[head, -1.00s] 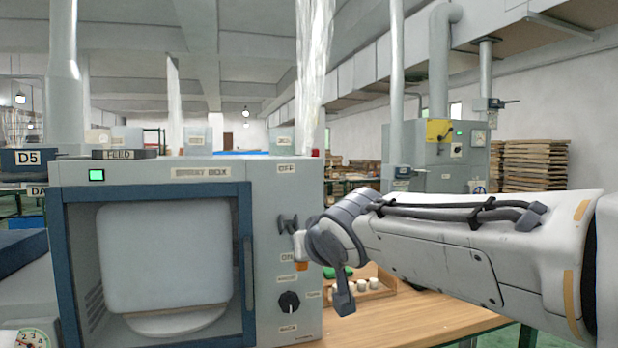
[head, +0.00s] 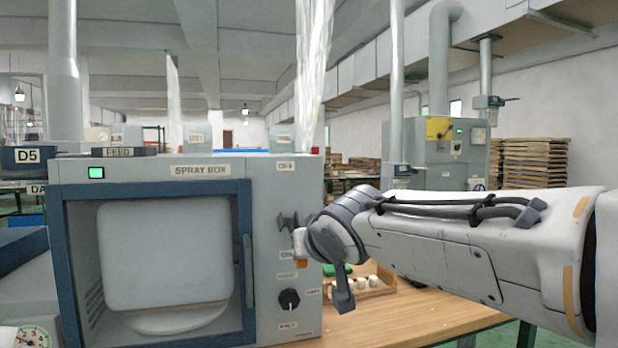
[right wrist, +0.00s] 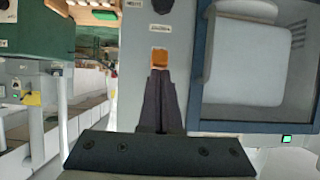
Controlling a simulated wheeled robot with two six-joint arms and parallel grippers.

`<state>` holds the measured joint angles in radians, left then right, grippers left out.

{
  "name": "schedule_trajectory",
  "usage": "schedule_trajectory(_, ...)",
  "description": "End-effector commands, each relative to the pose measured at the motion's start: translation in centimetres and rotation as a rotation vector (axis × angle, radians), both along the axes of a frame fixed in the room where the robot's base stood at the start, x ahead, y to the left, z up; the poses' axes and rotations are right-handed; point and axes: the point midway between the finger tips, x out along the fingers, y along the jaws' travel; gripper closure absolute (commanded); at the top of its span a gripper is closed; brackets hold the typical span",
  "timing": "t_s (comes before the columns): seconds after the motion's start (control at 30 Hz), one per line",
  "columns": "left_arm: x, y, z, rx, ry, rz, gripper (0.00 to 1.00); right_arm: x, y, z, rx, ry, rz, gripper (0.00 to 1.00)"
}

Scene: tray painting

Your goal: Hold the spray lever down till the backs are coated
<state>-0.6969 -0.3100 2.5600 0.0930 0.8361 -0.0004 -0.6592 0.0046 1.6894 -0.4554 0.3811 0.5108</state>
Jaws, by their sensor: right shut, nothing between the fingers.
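The spray box (head: 262,190) stands at the left in the head view, with a lit green lamp. Inside its framed window, a pale grey panel (head: 165,255) stands upright on a round base (head: 176,319). The box's side plate carries an ON label and a small orange piece (head: 301,264), also in the right wrist view (right wrist: 160,57). I cannot tell if this piece is the lever's end. My right gripper (right wrist: 162,78) is shut and empty, its dark fingertips right at the orange piece; contact is unclear. My left gripper is out of view.
A black knob (head: 289,299) sits low on the same side plate. Behind my right wrist, a wooden tray (head: 368,284) with several small white pieces stands on the wooden bench (head: 410,318). The front of the bench looks clear.

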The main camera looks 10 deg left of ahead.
Motion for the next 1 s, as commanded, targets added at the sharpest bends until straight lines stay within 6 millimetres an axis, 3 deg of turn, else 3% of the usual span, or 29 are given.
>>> schedule_trajectory(0.03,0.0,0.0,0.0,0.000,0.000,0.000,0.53,-0.1,0.0,-1.0,-0.013,0.021,-0.001,1.00)
schedule_trajectory(0.13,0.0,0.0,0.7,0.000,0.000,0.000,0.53,-0.3,-0.1,-0.1,-0.012,0.019,-0.001,1.00)
schedule_trajectory(0.33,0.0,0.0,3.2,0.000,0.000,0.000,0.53,-1.2,-0.8,4.2,-0.002,0.007,0.000,1.00)
schedule_trajectory(0.4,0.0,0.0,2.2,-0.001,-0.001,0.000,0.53,-2.7,-1.6,4.2,0.000,0.002,0.002,1.00)
schedule_trajectory(0.7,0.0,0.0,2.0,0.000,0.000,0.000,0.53,-7.9,-3.9,6.6,0.001,0.000,0.006,1.00)
schedule_trajectory(1.0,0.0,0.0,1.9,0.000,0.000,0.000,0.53,-9.4,-4.7,7.3,0.000,0.000,0.004,1.00)
